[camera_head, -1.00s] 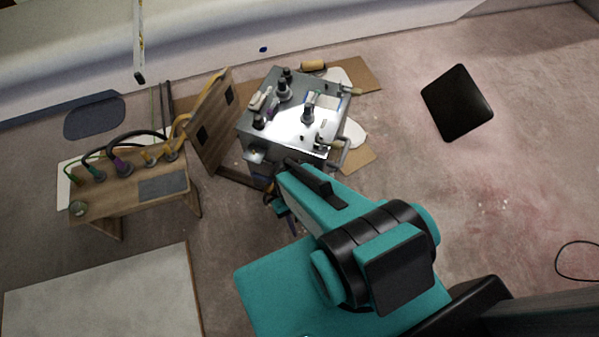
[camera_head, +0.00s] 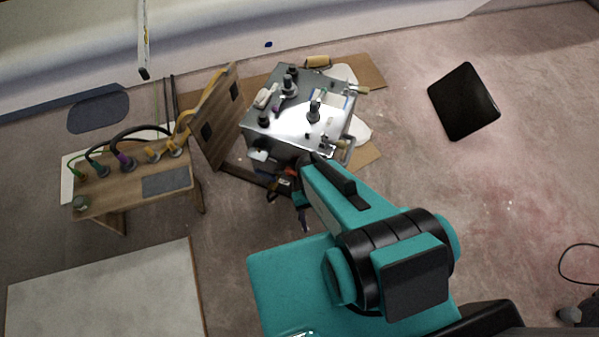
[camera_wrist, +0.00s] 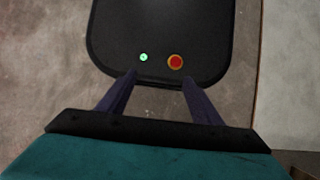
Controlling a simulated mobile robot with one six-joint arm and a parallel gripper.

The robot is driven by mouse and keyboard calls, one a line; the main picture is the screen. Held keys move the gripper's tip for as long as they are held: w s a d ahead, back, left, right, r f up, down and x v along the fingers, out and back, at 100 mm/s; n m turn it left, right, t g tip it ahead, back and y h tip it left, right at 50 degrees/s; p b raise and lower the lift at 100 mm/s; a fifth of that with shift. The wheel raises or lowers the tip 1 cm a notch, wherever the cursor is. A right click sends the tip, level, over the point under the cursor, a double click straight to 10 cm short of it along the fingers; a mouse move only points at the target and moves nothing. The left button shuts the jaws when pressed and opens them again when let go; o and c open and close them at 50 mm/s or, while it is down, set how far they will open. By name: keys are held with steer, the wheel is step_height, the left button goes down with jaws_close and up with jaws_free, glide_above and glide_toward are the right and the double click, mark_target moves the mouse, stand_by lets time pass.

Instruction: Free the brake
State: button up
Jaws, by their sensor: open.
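I cannot make out a brake. My gripper (camera_wrist: 160,82) is open and empty in the wrist view, with two dark purple fingers apart. Behind the fingers is a dark rounded panel with green and red buttons that looks like my own base. The cart does not show in the wrist view.
A low wooden bench (camera_head: 132,187) with cables and plugs stands left of the cart, beside an upright wooden board (camera_head: 218,120). A pale board (camera_head: 105,295) lies at lower left. A black slab (camera_head: 464,101) lies at right. Cardboard (camera_head: 358,72) lies behind the cart. Floor at right is mostly clear.

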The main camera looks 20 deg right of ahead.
steer(key=o, duration=0.4)
